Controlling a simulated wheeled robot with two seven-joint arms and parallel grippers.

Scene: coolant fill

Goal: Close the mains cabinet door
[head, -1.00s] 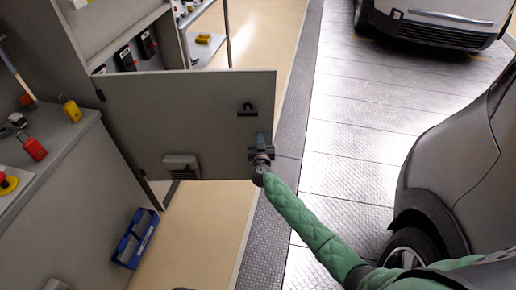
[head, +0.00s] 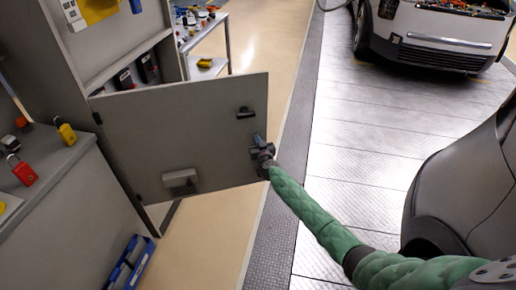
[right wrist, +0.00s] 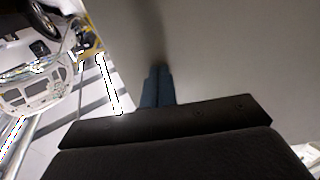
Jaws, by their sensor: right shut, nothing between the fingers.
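The mains cabinet door (head: 170,130) is a grey panel, hinged at its left edge, and it stands wide open in the head view. It has a dark handle (head: 246,112) near its free edge and a small vent box (head: 181,182) low down. My right gripper (head: 258,142) is shut and empty, close to the door face below the handle. In the right wrist view its blue fingers (right wrist: 157,88) lie together against or very near the grey door surface (right wrist: 225,60); I cannot tell if they touch. The grey cabinet (head: 62,50) stands behind the door at the left. My left gripper is not in view.
A grey bench (head: 60,185) with red and yellow padlocks is at the left. A blue bin (head: 130,262) stands on the floor below the door. A shelf cart (head: 208,40) is behind. A car (head: 430,35) stands at the back right; open floor (head: 345,150) lies between.

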